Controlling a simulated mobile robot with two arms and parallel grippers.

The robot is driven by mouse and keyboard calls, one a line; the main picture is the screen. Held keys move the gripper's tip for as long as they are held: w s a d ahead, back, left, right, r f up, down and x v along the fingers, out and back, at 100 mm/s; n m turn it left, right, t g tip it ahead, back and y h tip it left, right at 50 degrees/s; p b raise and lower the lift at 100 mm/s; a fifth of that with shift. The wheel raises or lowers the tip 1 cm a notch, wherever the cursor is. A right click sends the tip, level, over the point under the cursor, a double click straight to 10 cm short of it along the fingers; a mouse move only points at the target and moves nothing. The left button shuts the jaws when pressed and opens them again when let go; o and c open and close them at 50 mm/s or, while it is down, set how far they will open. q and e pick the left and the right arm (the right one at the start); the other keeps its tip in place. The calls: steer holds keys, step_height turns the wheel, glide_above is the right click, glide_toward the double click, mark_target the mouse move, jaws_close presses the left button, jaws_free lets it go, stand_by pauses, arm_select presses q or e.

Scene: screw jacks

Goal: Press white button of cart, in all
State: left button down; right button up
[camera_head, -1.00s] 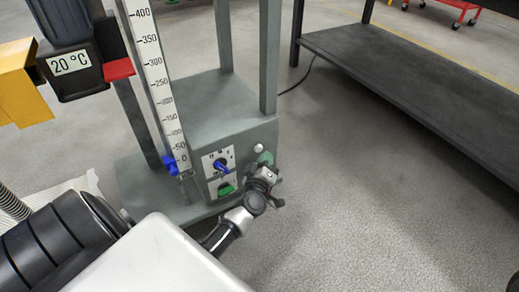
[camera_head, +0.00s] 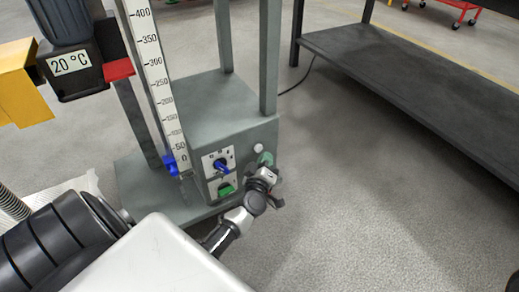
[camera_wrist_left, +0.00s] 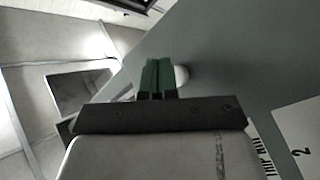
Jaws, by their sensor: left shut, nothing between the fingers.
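The grey-green cart (camera_head: 225,110) stands left of centre in the head view. The white button (camera_head: 258,148) is a small round knob on the right part of its front box. My left gripper (camera_head: 266,160) is shut and empty, its green fingertips close to the box face just below and right of the button. In the left wrist view the shut fingers (camera_wrist_left: 158,75) lie right beside the white button (camera_wrist_left: 182,76) and partly cover it. I cannot tell whether they touch it. My right gripper is not in view.
The box front also has a blue knob (camera_head: 221,166) and a green switch (camera_head: 226,190). A ruler scale (camera_head: 158,80) runs up the cart. A dark shelf (camera_head: 420,75) stands at the right. Open floor (camera_head: 350,200) lies between.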

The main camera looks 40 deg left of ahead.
arm_select(q)
steer(key=shift+a, duration=0.15)
stand_by(0.4)
steer(key=shift+w+a, duration=0.15)
steer(key=shift+a, duration=0.1)
stand_by(0.4)
